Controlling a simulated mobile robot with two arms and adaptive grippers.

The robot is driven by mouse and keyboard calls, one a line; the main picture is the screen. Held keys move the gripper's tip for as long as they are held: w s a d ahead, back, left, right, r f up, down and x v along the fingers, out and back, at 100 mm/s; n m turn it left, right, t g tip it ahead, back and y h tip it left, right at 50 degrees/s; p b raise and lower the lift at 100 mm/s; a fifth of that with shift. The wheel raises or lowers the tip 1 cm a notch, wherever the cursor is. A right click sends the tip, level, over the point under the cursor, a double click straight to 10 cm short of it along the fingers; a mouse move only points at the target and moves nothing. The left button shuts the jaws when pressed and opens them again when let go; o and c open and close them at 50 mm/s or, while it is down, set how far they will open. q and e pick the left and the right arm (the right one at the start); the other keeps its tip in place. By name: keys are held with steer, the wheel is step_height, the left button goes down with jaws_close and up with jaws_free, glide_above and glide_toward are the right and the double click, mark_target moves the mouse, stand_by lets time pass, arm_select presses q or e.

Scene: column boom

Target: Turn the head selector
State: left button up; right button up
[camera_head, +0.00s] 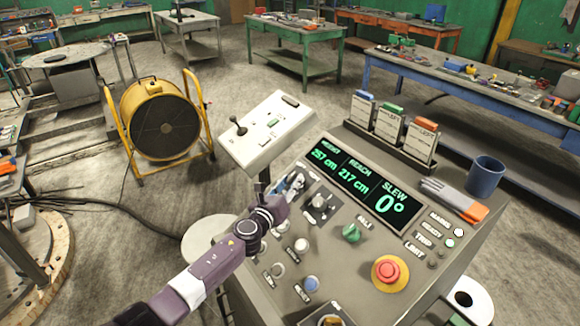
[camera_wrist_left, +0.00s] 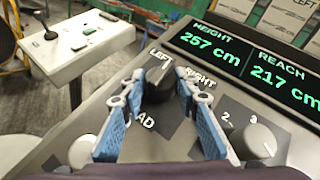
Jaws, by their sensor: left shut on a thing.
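The head selector (camera_wrist_left: 160,80) is a black knob on the grey console. LEFT and RIGHT are printed above it and part of its HEAD label shows below in the left wrist view. My left gripper (camera_wrist_left: 163,92) has its blue fingers on both sides of the knob and is shut on it. The knob's pointer looks roughly up between the two words; its exact angle is hard to tell. In the head view my left gripper (camera_head: 291,188) is at the console's upper left, and its fingers and wrist mostly hide the knob. My right gripper is not in view.
Close right of the selector is a grey numbered knob (camera_wrist_left: 255,140). A white pendant box (camera_head: 268,130) stands beyond.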

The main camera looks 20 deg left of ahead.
arm_select(q)
steer(key=n+y, duration=0.1)
steer(key=n+y+p, duration=0.1)
steer(key=n+p, duration=0.1)
steer(key=shift+d+r+g+y, duration=0.2)
steer(key=shift+d+g+y, duration=0.1)
steer(key=shift+y, duration=0.1)
steer(key=shift+f+n+g+y+p, duration=0.1)
steer(key=shift+n+g+y+p, duration=0.55)
steer(key=shift+n+y, duration=0.65)
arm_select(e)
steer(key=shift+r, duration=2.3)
arm_select(q)
steer(key=shift+n, duration=0.3)
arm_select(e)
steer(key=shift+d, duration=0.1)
arm_select(q)
steer(key=o, duration=1.2)
steer(key=shift+c, duration=0.2)
steer(key=shift+s, duration=0.1)
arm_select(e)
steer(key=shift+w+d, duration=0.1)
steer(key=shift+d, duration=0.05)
arm_select(q)
steer(key=v, duration=1.2)
